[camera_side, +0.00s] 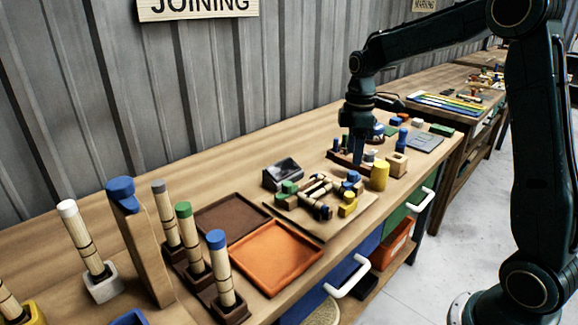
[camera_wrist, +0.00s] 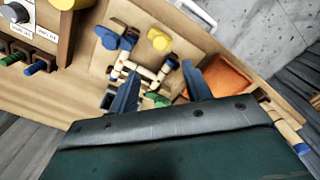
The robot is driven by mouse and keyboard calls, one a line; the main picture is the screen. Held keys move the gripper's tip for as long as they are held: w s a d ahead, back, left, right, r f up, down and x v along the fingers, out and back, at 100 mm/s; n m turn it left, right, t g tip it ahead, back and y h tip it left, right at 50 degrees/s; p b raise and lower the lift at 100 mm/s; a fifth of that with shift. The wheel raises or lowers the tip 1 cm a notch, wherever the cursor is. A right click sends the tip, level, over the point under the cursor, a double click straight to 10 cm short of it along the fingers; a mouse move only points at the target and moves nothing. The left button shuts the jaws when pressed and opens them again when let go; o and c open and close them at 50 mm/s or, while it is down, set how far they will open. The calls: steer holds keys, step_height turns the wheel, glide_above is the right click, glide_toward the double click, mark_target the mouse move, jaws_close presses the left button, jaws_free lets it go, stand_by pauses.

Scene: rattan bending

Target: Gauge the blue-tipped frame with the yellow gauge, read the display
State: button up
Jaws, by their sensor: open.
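My gripper (camera_side: 359,160) hangs low over the bench at the right end of a work board. In the wrist view its two blue fingers (camera_wrist: 158,72) are apart, with nothing gripped between them. A small rattan assembly (camera_side: 318,188) lies on the board among green, blue and yellow blocks; it also shows in the wrist view (camera_wrist: 146,76). A blue-tipped rattan pole (camera_side: 219,266) stands in a dark holder at front left. A yellow cylinder (camera_side: 379,176) stands right of the board. A dark box (camera_side: 283,174) sits behind the board; I cannot read any display on it.
An orange tray (camera_side: 268,286) and a brown tray (camera_side: 201,226) lie left of the board. White-, grey- and green-tipped poles (camera_side: 189,237) stand near a tall blue-topped wooden piece (camera_side: 140,240). A white panel with a knob (camera_wrist: 28,35) shows in the wrist view.

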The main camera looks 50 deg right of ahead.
mark_target(349, 194)
step_height(349, 194, down, 12)
steer(key=shift+f, duration=0.15)
stand_by(0.5)
jaws_close()
